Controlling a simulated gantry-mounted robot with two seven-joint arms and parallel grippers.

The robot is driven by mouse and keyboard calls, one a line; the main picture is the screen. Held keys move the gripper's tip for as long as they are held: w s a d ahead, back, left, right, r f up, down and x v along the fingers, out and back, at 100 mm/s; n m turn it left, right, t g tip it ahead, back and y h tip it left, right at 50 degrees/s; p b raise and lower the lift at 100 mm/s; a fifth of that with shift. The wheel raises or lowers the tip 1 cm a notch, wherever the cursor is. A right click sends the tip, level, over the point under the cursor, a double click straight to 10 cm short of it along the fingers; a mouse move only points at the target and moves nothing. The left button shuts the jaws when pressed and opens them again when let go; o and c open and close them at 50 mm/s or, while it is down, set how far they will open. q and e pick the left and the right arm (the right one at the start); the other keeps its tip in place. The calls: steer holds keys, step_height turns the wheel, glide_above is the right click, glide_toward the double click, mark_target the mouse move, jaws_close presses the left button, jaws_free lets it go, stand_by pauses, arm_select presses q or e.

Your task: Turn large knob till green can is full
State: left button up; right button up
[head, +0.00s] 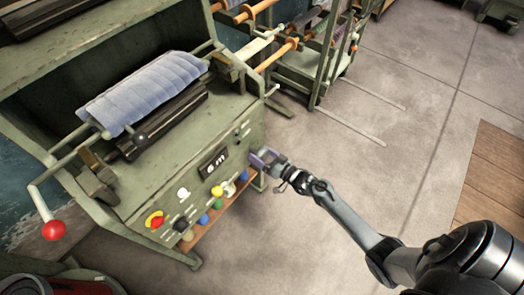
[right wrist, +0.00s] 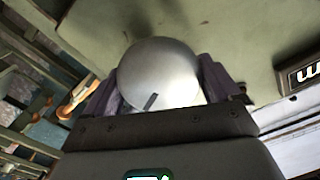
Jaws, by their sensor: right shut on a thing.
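My right gripper (head: 262,158) is at the right end of the green machine's front panel (head: 215,140) in the head view. In the right wrist view its purple fingers (right wrist: 158,92) are shut on both sides of a large round silver knob (right wrist: 160,65). A short dark mark on the knob's face points toward the lower middle. In the head view the gripper hides the knob. I cannot make out a green can with certainty in either view. My left gripper is not in view.
The panel has a display (head: 214,162) reading "6 m", a red-and-yellow switch (head: 155,220) and other small controls. Coloured items stand on a wooden shelf (head: 210,228) below. A red-balled crank (head: 53,229) sticks out left. Concrete floor to the right is clear.

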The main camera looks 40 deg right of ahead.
steer(key=m+p, duration=0.1)
steer(key=m, duration=0.1)
steer(key=m+p, duration=0.1)
steer(key=shift+r+m, duration=0.2)
steer(key=shift+m, duration=0.2)
steer(key=m+p, duration=0.2)
steer(key=m, duration=0.1)
steer(key=shift+d+f+m, duration=0.1)
steer(key=shift+m, duration=0.2)
steer(key=m+p, duration=0.1)
steer(key=m, duration=0.1)
steer(key=shift+m, duration=0.3)
steer(key=m+p, duration=0.1)
steer(key=m, duration=0.2)
steer(key=shift+f+m, duration=0.15)
steer(key=shift+m, duration=0.15)
steer(key=shift+f+m, duration=0.1)
steer(key=shift+m, duration=1.2)
steer(key=shift+f+m, duration=0.1)
steer(key=shift+m, duration=0.2)
